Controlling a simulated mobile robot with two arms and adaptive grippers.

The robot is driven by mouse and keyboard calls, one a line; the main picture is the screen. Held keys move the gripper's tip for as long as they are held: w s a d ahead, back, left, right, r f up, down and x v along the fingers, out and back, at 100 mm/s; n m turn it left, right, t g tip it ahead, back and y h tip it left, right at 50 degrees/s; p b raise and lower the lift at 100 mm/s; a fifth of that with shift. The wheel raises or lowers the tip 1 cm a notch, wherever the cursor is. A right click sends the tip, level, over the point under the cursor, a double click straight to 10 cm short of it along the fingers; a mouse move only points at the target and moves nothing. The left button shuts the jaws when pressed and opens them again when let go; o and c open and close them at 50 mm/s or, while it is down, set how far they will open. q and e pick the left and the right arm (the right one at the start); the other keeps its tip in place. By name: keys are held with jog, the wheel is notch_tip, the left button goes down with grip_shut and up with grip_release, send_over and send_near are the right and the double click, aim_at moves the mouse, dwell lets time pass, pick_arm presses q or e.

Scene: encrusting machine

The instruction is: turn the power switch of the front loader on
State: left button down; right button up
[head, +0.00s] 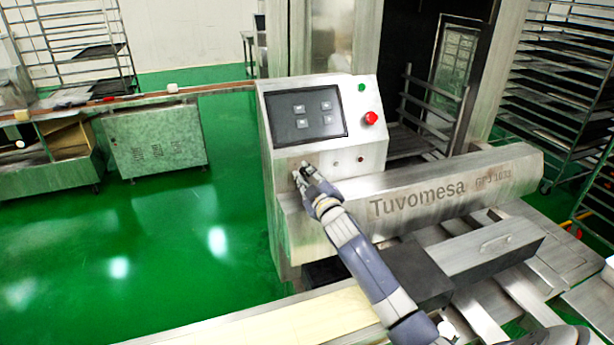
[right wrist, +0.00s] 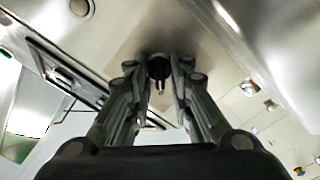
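The front loader (head: 455,186) is a steel machine marked Tuvomesa, with an upright control box (head: 375,97) at its left end. My right gripper (head: 303,174) is at the lower left of the box's front face and hides the power switch in the head view. In the right wrist view, the power switch (right wrist: 159,67) is a small dark round knob on the steel panel. The fingers of my right gripper (right wrist: 161,72) are drawn close together on both sides of it and appear to touch it. My left gripper is not in view.
The box carries a dark touchscreen (head: 306,115), a red emergency button (head: 371,118) and a green button (head: 361,87). A long steel housing (head: 400,195) juts out just right of my gripper. Rack shelves (head: 560,80) stand at the right. Green floor (head: 180,235) is clear at the left.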

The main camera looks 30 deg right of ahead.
grip_shut()
jog(key=shift+m, duration=0.5)
jog(key=m+p, duration=0.1)
jog(key=m, duration=0.2)
jog(key=shift+m, duration=0.4)
jog(key=m, duration=0.4)
jog(key=shift+m+p, duration=0.3)
jog(key=shift+p, duration=0.1)
jog(key=m, duration=0.4)
jog(key=shift+d+p, duration=0.15)
jog(key=shift+p, duration=0.2)
jog(key=shift+f+m, duration=0.1)
jog(key=shift+m, duration=2.4)
